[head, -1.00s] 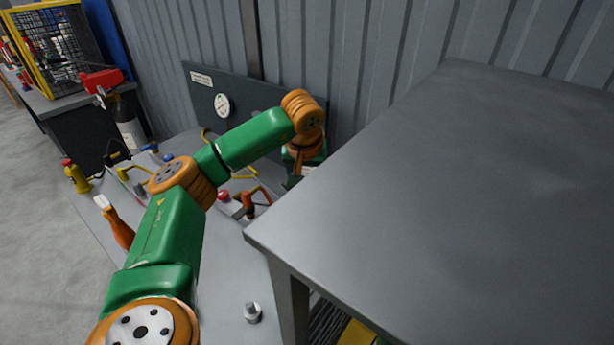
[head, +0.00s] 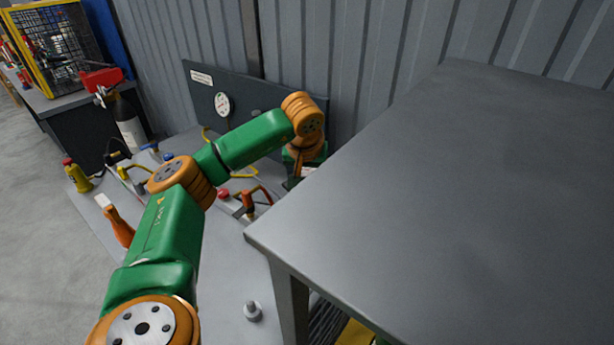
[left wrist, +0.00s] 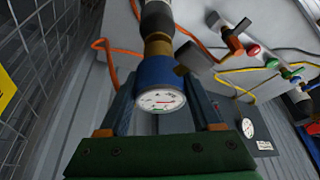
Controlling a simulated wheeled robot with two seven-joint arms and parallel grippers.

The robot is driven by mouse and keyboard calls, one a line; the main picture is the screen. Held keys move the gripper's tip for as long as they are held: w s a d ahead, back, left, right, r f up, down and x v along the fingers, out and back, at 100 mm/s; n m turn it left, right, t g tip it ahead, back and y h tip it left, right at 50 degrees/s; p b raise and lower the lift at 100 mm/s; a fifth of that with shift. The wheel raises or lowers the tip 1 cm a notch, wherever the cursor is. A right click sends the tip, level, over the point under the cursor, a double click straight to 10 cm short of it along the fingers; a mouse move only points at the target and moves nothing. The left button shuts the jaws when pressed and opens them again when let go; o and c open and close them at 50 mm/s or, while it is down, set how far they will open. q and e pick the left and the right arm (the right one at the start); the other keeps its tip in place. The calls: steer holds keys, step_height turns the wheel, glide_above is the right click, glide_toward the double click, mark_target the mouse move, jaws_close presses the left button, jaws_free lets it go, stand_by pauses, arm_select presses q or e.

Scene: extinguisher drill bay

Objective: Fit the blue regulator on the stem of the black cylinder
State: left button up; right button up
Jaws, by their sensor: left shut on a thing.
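In the left wrist view the blue regulator (left wrist: 158,72), with a round white dial, is between the two dark fingers of my left gripper (left wrist: 160,98), which is shut on it. A brass stem (left wrist: 158,46) meets the regulator's far side in the picture, with a black cylinder (left wrist: 157,16) beyond it. I cannot tell whether the regulator is fully seated or only touching. My right gripper is in neither view.
The raised grey tabletop (head: 460,190) fills the right.

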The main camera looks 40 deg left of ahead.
arm_select(q)
steer(key=shift+f+b, duration=0.35)
steer(key=shift+f, duration=0.25)
steer(key=o, duration=1.5)
steer(key=shift+r, duration=0.1)
steer(key=shift+s+d, duration=0.1)
